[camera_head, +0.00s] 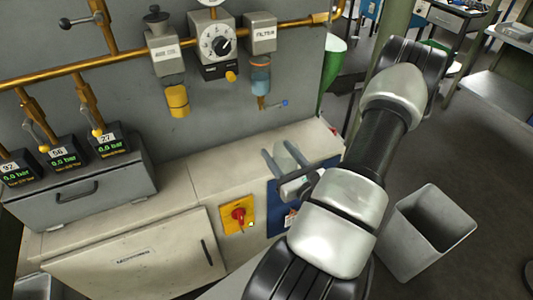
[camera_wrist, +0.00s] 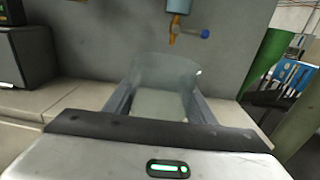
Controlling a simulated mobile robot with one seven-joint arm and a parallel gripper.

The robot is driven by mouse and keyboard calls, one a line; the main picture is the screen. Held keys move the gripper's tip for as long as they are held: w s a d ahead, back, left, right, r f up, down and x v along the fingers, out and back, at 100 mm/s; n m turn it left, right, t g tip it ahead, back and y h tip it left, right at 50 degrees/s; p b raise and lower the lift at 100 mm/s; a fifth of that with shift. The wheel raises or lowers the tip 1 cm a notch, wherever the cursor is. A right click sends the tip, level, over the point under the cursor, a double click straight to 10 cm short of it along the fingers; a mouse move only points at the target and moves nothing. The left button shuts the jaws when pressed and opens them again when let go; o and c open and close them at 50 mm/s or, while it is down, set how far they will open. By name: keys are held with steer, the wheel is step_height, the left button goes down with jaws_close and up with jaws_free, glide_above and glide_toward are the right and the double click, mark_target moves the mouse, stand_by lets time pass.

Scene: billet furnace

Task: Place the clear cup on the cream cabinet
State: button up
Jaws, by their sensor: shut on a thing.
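The clear cup (camera_wrist: 165,75) is between the two fingers of my gripper (camera_wrist: 158,100) in the wrist view. My gripper is shut on it. In the head view my gripper (camera_head: 288,160) is at the right end of the cream cabinet (camera_head: 175,195), and the cup (camera_head: 288,155) shows faintly between the fingers. The cup appears over the cabinet's top near the right end. I cannot tell whether its base touches the top. The cabinet's top also shows in the wrist view (camera_wrist: 70,98).
A grey box (camera_head: 85,195) with a handle and several gauges stands on the cabinet's left part. Brass pipes and a filter (camera_head: 260,75) hang on the grey panel behind. A red knob (camera_head: 238,215) sits on the cabinet's front. A grey bin (camera_head: 430,235) stands on the floor at right.

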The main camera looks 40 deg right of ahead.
steer(key=shift+w+d+f+h, duration=0.1)
steer(key=shift+d+f+h, duration=0.45)
steer(key=shift+d, duration=0.3)
steer(key=b, duration=0.1)
glide_above(254, 126)
steer(key=v, duration=0.4)
steer(key=shift+s+a+y, duration=0.1)
steer(key=shift+s+y, duration=0.1)
steer(key=shift+y, duration=0.05)
step_height(254, 126, down, 2)
steer(key=shift+w+f+m+b, duration=0.2)
steer(key=shift+m+b, duration=0.1)
steer(key=shift+b, duration=0.25)
step_height(254, 126, down, 4)
steer(key=shift+f+b, duration=0.1)
steer(key=shift+b, duration=0.55)
steer(key=shift+w+f, duration=0.15)
steer(key=shift+w, duration=0.05)
steer(key=shift+f, duration=0.2)
steer(key=o, duration=1)
steer(key=shift+o, duration=0.2)
